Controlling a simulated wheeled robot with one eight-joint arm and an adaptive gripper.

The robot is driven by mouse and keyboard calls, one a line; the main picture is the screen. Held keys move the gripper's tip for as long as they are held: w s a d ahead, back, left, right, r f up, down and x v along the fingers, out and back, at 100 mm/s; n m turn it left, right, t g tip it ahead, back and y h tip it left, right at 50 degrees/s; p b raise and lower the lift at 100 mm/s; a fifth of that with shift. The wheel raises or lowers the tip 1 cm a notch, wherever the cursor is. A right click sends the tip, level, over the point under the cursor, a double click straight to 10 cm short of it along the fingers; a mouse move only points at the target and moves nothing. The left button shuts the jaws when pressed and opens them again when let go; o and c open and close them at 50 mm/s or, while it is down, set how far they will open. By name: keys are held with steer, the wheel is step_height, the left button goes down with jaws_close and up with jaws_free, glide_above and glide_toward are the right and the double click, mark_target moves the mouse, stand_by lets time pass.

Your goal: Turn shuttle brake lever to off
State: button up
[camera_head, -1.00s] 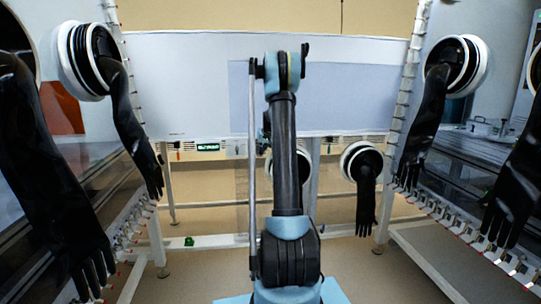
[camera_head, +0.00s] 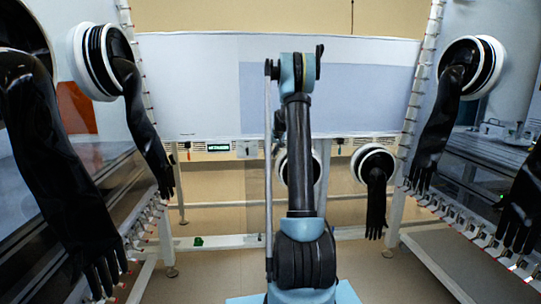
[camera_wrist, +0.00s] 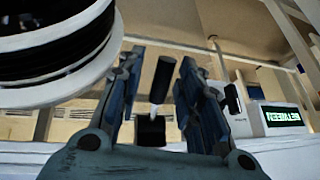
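In the wrist view, a black lever handle (camera_wrist: 163,78) stands between my gripper's (camera_wrist: 163,92) two blue fingers. A pale, thin shaft below the handle leads to a black block (camera_wrist: 150,131). The fingers are apart, with visible gaps on both sides of the handle, so my gripper looks open around it. I cannot tell whether this handle is the shuttle brake lever, and I see no on or off marking. In the head view, my own arm hides most of my gripper and the handle.
A panel with a lit green display (camera_wrist: 282,116) is at the right in the wrist view; it also shows in the head view (camera_head: 218,147). A smaller black handle (camera_wrist: 232,98) is beside it. A glove port ring (camera_wrist: 60,50) is close on the left. Black gloves (camera_head: 376,205) hang around.

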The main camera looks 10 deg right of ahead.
steer(key=v, duration=1.2)
stand_by(0.5)
